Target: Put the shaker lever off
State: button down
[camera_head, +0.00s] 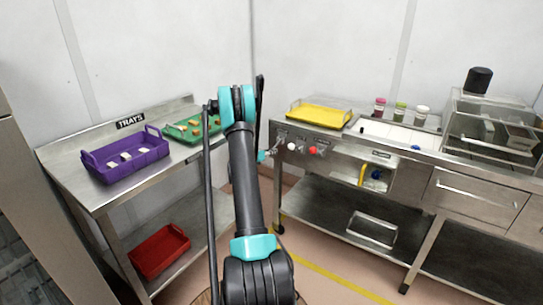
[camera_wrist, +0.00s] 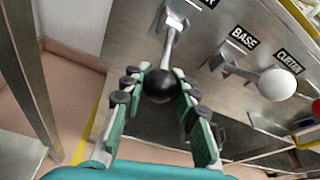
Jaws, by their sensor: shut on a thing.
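The shaker lever (camera_wrist: 171,45) is a metal rod with a black ball knob (camera_wrist: 159,84), in the wrist view. It comes out of the steel panel beside a label cut off by the top edge, of which only a final R reads. My gripper (camera_wrist: 157,92) is shut on the black knob, with a green finger on each side of it. In the head view my gripper (camera_head: 265,155) is at the left end of the panel, small and partly hidden by my arm.
Close on the right, a lever with a white knob (camera_wrist: 277,84) sits by the BASE label; a red knob (camera_head: 316,150) is beyond it. A yellow tray (camera_head: 320,115) stands above the panel. The left table (camera_head: 95,196) holds a purple tray (camera_head: 125,160) and a green tray (camera_head: 180,132).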

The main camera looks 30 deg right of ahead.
jog(key=r+y, duration=0.1)
jog(key=r+g+y, duration=0.1)
jog(key=r, duration=0.1)
jog(key=shift+s+a+y, duration=0.1)
jog(key=shift+a+y, duration=0.1)
jog(key=shift+y, duration=0.2)
jog(key=shift+d+r, duration=0.2)
jog(key=shift+r, duration=1.05)
jog(key=shift+w+d+r, duration=0.15)
jog(key=shift+d+r, duration=0.05)
jog(key=shift+r, duration=0.3)
jog(key=shift+w+d+r, duration=0.15)
jog(key=shift+d+r, duration=0.05)
jog(key=shift+r, duration=0.3)
jog(key=c, duration=1.1)
grip_release()
jog(key=shift+c, duration=0.2)
jog(key=v, duration=1.2)
